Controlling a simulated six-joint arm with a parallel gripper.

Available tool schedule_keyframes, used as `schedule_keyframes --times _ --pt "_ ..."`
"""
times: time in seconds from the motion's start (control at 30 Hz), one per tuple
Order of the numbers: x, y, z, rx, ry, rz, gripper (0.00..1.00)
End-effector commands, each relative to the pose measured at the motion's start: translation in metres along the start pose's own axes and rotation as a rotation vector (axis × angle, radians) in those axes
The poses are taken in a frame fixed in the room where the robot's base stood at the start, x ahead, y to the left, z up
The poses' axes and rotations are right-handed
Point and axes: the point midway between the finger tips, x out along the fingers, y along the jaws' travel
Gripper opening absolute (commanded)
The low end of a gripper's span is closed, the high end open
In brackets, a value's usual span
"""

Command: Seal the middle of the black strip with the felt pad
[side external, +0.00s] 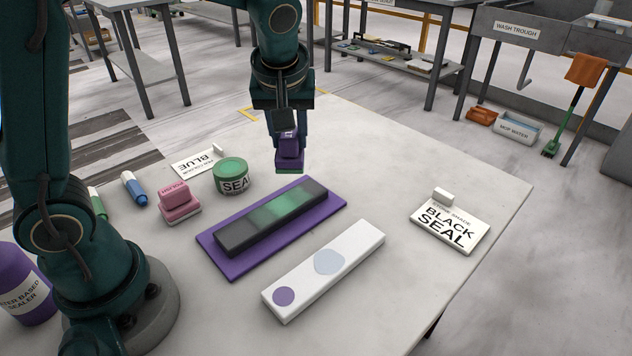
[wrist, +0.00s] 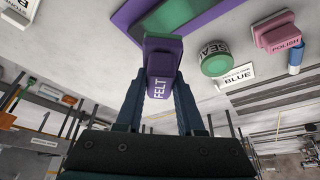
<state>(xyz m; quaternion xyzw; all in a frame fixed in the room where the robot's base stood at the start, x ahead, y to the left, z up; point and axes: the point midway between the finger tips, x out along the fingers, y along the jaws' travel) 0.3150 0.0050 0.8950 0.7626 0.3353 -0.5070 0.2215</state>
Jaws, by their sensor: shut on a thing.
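My gripper (side external: 289,145) is shut on the purple felt pad (side external: 290,158), labelled FELT in the wrist view (wrist: 160,80). The pad's underside edge looks greenish in the side view. It is held upright above the far end of the black strip, apart from it. The black strip (side external: 235,236) lies on a purple mat (side external: 221,266); its middle part is green, its ends dark. In the wrist view the strip (wrist: 178,12) shows partly behind the pad. A green tin marked SEAL (side external: 231,175) stands left of the strip.
A pink POLISH block (side external: 180,203), a BLUE card (side external: 197,163) and blue and green bottles (side external: 134,188) are at left. A white bar (side external: 345,262) with purple and pale blue spots lies in front. A BLACK SEAL card (side external: 449,230) lies at right. The slab between is clear.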

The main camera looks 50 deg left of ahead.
Motion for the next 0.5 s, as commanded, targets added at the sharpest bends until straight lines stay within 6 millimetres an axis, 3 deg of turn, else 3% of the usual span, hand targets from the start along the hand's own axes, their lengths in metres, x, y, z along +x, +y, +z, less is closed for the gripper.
schedule_keyframes --times 0.5 --pt "0.036 0.0 0.016 0.004 -0.002 -0.002 0.0"
